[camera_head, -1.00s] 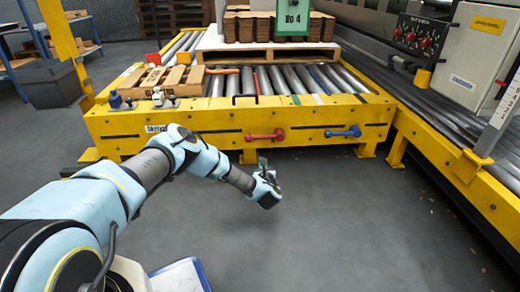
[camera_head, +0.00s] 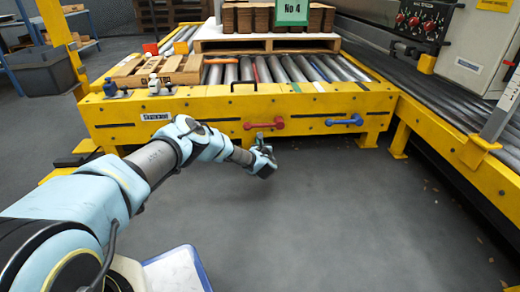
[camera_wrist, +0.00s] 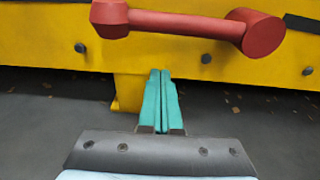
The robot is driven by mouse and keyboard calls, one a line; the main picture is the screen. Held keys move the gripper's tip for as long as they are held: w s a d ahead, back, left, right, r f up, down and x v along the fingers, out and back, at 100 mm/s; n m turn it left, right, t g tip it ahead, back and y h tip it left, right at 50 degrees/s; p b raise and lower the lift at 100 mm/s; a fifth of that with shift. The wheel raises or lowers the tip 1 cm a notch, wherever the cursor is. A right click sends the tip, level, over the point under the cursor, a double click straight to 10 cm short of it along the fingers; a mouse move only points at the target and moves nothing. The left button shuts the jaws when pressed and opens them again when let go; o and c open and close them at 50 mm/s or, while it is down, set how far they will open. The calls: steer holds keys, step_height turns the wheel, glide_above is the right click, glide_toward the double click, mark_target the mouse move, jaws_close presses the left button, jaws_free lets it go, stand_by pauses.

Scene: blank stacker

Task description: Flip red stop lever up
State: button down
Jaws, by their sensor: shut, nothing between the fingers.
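The red lever (camera_head: 264,124) sits on the front face of the yellow conveyor frame (camera_head: 215,126), lying roughly level. In the wrist view the red lever (camera_wrist: 190,24) crosses the top of the picture, with a round end at the left and a larger hub at the right. My gripper (camera_head: 260,137) is just below the lever in the head view. In the wrist view its teal fingers (camera_wrist: 161,74) are pressed together and empty, pointing at the frame under the lever's bar. A gap shows between fingertips and lever.
A blue lever (camera_head: 344,121) is on the same face to the right. A black handle (camera_head: 244,84) is above. A pallet of stacked boards (camera_head: 270,44) stands on the rollers. A second conveyor (camera_head: 470,125) runs along the right. The floor in front is clear.

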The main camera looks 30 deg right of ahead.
steer(key=shift+s+a+r, duration=0.1)
steer(key=shift+s+r, duration=0.05)
steer(key=shift+r, duration=0.85)
steer(key=shift+s+r, duration=0.1)
steer(key=shift+r, duration=0.9)
steer(key=shift+r+m+p, duration=0.4)
steer(key=shift+r+m, duration=0.2)
steer(key=shift+r, duration=0.1)
steer(key=shift+s+d+r+m+t+y+p, duration=0.35)
steer(key=shift+d+r+m+p, duration=0.45)
steer(key=shift+r+m, duration=1)
steer(key=shift+s+d+r+m+t+y+p, duration=0.4)
steer(key=shift+d+r+m+p, duration=0.7)
steer(key=shift+m, duration=1.25)
steer(key=shift+s+d+r+m+t+y+p, duration=0.15)
steer(key=shift+s+d+r+m+t+p, duration=0.4)
steer(key=shift+r+m, duration=1.35)
steer(key=shift+d+f+g, duration=0.1)
steer(key=shift+d+g, duration=0.1)
steer(key=shift+g, duration=0.1)
steer(key=shift+w, duration=0.1)
